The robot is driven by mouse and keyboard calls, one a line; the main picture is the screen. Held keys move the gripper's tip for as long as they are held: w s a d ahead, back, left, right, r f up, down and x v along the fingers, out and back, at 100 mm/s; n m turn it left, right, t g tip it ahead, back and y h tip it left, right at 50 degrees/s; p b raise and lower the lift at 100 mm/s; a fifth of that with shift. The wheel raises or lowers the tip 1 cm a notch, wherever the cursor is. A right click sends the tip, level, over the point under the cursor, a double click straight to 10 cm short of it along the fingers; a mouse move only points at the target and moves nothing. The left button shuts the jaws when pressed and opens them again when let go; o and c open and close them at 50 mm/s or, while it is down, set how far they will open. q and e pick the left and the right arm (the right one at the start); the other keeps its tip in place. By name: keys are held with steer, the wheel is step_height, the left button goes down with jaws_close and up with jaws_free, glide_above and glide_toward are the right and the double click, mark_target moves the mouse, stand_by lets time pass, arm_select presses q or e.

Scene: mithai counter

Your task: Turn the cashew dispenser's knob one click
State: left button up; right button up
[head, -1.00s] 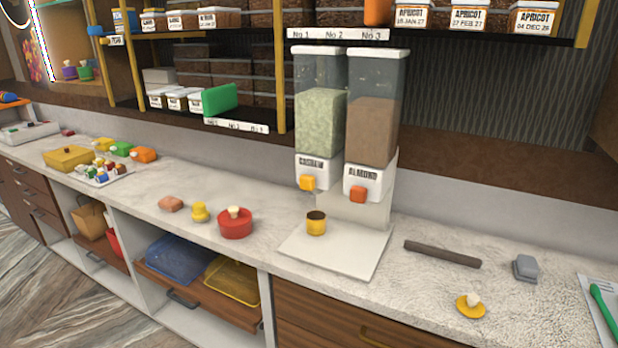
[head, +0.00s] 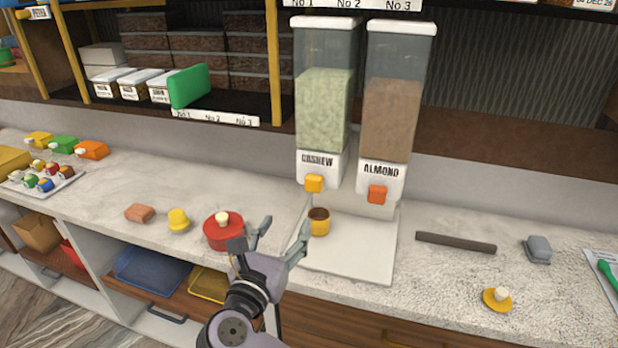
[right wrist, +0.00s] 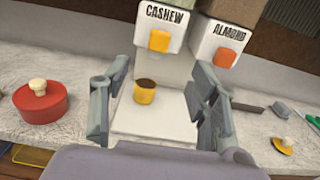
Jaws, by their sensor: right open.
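The cashew dispenser (head: 323,112) is a clear box of pale green pieces, labelled CASHEW. Its yellow-orange knob (head: 314,183) is on the front below the label, and the knob also shows in the right wrist view (right wrist: 159,40). A yellow cup (head: 319,226) with a dark inside stands on the white base plate (head: 350,260) below. My right gripper (head: 284,229) is open and empty in front of the counter edge, lower than the knob. In the right wrist view the cup shows between its fingers (right wrist: 160,105), farther off. My left gripper is not in view.
The almond dispenser (head: 390,100) with its orange knob (head: 377,194) stands close to the right. A red lidded pot (head: 222,232) is just left of my right gripper. A dark bar (head: 456,243) lies right of the base plate. A shelf (head: 215,117) overhangs at the back left.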

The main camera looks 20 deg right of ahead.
mark_target(313, 181)
steer(key=p+x, duration=0.3)
steer(key=x, duration=1.2)
steer(key=shift+w+d, duration=0.2)
steer(key=shift+d, duration=0.15)
steer(key=shift+w+d+p, duration=0.2)
steer(key=shift+w+p, duration=0.1)
steer(key=shift+w, duration=0.05)
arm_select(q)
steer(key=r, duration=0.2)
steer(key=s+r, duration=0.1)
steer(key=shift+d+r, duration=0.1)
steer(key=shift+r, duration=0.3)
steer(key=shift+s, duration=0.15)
arm_select(e)
steer(key=shift+c, duration=0.7)
steer(key=shift+f, duration=0.1)
steer(key=c, duration=1)
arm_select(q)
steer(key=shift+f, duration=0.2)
arm_select(e)
steer(key=shift+m, duration=0.4)
